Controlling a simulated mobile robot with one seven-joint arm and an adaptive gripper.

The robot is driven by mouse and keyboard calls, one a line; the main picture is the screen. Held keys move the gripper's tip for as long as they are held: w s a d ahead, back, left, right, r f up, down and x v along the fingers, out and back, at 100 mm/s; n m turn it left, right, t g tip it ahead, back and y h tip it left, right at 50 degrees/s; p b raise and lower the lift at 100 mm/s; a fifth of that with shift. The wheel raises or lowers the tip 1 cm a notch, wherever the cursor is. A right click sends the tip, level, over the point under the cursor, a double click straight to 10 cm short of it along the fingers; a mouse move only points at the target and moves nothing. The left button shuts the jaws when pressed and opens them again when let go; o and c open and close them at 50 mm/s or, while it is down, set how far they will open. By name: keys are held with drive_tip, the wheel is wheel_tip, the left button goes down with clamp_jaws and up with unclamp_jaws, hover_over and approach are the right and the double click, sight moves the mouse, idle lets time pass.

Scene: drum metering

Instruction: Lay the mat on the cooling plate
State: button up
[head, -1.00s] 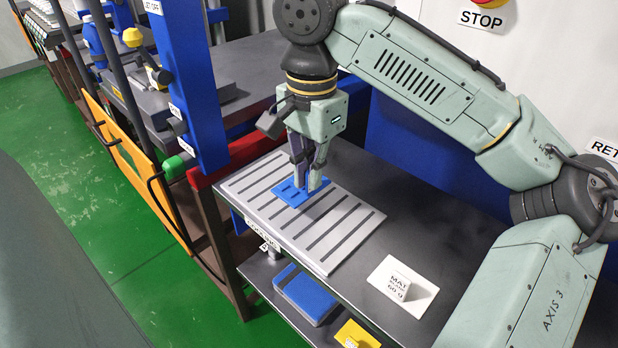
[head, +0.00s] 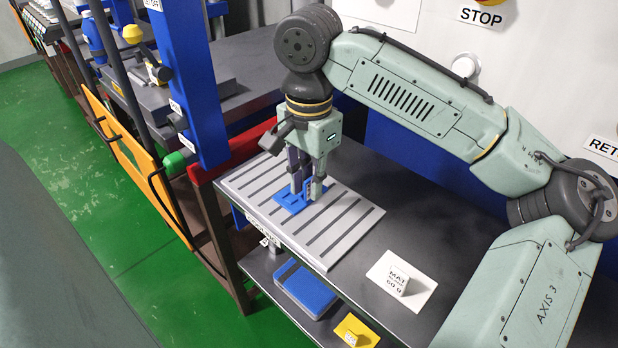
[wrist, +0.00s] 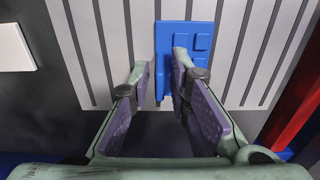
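The mat (head: 290,203) is a small blue rectangle with raised blocks on it. It lies on the slotted light-grey cooling plate (head: 345,228), towards its far left part. In the wrist view the mat (wrist: 174,45) lies across the plate's dark slots (wrist: 115,50). My gripper (head: 306,196) points down right over the mat. In the wrist view its two fingers (wrist: 160,80) stand apart with a gap between them. The right finger covers part of the mat, and the mat's left edge shows in the gap. Whether a fingertip touches the mat is hard to tell.
A blue slab (head: 305,290) and a yellow piece (head: 357,331) lie on the shelf below. A red beam (head: 232,160) and blue post (head: 192,80) stand left.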

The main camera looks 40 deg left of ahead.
sight(309, 179)
drive_tip(key=shift+o, duration=0.6)
wheel_tip(309, 179, up, 12)
drive_tip(key=shift+r, duration=0.2)
idle(0.5)
